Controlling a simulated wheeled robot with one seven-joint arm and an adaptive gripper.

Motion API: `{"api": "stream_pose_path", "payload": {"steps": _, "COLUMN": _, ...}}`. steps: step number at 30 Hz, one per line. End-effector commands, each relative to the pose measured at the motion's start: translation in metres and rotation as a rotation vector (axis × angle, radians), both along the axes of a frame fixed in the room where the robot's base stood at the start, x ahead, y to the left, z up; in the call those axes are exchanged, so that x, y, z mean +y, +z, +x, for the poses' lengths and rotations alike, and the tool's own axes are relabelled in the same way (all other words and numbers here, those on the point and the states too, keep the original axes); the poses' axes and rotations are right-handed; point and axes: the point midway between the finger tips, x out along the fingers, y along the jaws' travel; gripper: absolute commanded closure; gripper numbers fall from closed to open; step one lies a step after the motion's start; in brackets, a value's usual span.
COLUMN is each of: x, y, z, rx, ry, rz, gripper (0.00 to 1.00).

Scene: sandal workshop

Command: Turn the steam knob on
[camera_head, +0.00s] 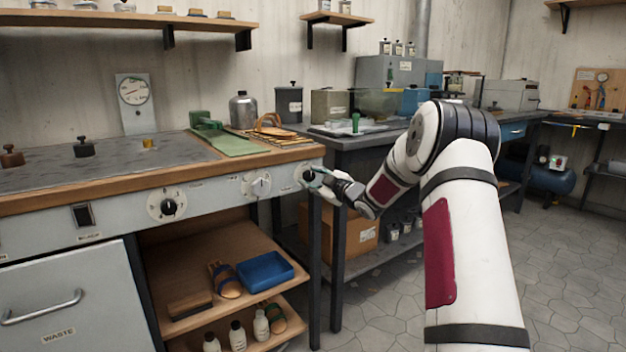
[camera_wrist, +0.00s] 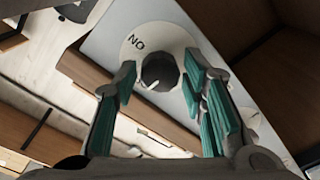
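The knob at my gripper is a round black knob with a white pointer line on a pale round dial, on the bench's front panel. In the wrist view the knob (camera_wrist: 160,71) sits between my gripper's fingertips (camera_wrist: 159,72). The dial's lettering looks like "ON" seen upside down, and the pointer line lies on the opposite side from it. My gripper is open, with teal-padded fingers on both sides of the knob and small gaps visible. In the head view my gripper (camera_head: 327,184) partly hides this dial (camera_head: 304,175) at the panel's right end. No steam label is legible.
Two other dials, a larger one (camera_head: 167,205) and a middle one (camera_head: 257,185), are on the same panel, with a black switch (camera_head: 83,215) at left. A gauge (camera_head: 133,91) stands behind the bench. A shelf with a blue tray (camera_head: 265,271) lies below.

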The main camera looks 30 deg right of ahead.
Motion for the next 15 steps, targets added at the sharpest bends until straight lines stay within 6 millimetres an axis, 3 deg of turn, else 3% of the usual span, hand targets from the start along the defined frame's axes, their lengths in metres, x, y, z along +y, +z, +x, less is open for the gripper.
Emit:
{"api": "stream_pose_path", "payload": {"steps": 1, "x": -0.0001, "y": 0.0001, "z": -0.0001, "rx": 0.000, "ry": 0.000, "rz": 0.000, "gripper": 0.80}}
{"api": "stream_pose_path", "payload": {"steps": 3, "x": -0.0001, "y": 0.0001, "z": -0.0002, "rx": 0.000, "ry": 0.000, "rz": 0.000, "gripper": 0.96}}
{"api": "stream_pose_path", "payload": {"steps": 4, "x": -0.0001, "y": 0.0001, "z": -0.0002, "rx": 0.000, "ry": 0.000, "rz": 0.000, "gripper": 0.99}}
{"api": "stream_pose_path", "payload": {"steps": 15, "x": 0.0002, "y": 0.0006, "z": -0.0002, "rx": 0.002, "ry": 0.001, "rz": 0.043, "gripper": 0.99}}
